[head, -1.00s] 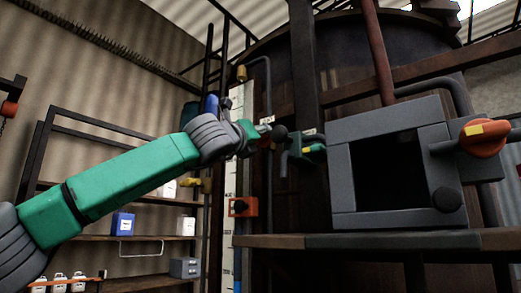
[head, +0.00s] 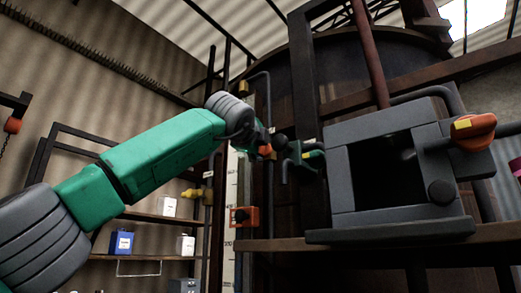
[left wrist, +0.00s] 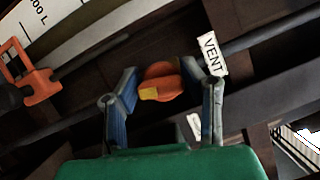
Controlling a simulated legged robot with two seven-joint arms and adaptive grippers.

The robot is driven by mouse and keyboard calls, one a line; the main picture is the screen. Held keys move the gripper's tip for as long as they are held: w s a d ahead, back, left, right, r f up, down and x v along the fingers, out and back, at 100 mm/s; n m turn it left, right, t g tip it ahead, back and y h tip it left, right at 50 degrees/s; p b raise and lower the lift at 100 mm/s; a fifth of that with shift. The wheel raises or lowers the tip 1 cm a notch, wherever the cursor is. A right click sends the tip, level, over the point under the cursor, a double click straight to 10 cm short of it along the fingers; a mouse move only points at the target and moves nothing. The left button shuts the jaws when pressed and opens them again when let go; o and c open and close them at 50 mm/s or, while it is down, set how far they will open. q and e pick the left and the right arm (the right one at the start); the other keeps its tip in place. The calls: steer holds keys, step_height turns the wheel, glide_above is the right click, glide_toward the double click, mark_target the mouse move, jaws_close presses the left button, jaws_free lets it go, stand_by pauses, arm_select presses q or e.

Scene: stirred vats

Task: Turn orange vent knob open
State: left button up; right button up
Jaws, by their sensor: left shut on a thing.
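The orange vent knob (left wrist: 163,80) has a yellow mark on its lower left side in the left wrist view. A white label reading VENT (left wrist: 212,54) sits just right of it. My left gripper (left wrist: 160,88) has one finger on each side of the knob and is shut on it. In the head view the orange knob (head: 265,150) shows small beyond my green left arm, at the front of the dark vat, and the fingers are mostly hidden there. My right gripper is not in view.
A grey open-fronted box (head: 395,170) with another orange knob (head: 473,131) stands at right. A green part with a yellow mark (head: 306,155) is close right of the gripper. An orange bracket (head: 243,216) sits on the white scale. Shelves with small containers (head: 121,242) are at left.

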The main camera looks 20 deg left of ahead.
arm_select(q)
steer(key=shift+n+g, duration=0.4)
steer(key=shift+n, duration=0.9)
steer(key=shift+f+p, duration=0.1)
steer(key=shift+p, duration=0.2)
steer(key=o, duration=1.2)
steer(key=shift+w+a, duration=0.1)
steer(key=shift+w, duration=0.05)
steer(key=shift+c, duration=0.2)
steer(key=s, duration=1.2)
steer(key=shift+d, duration=0.2)
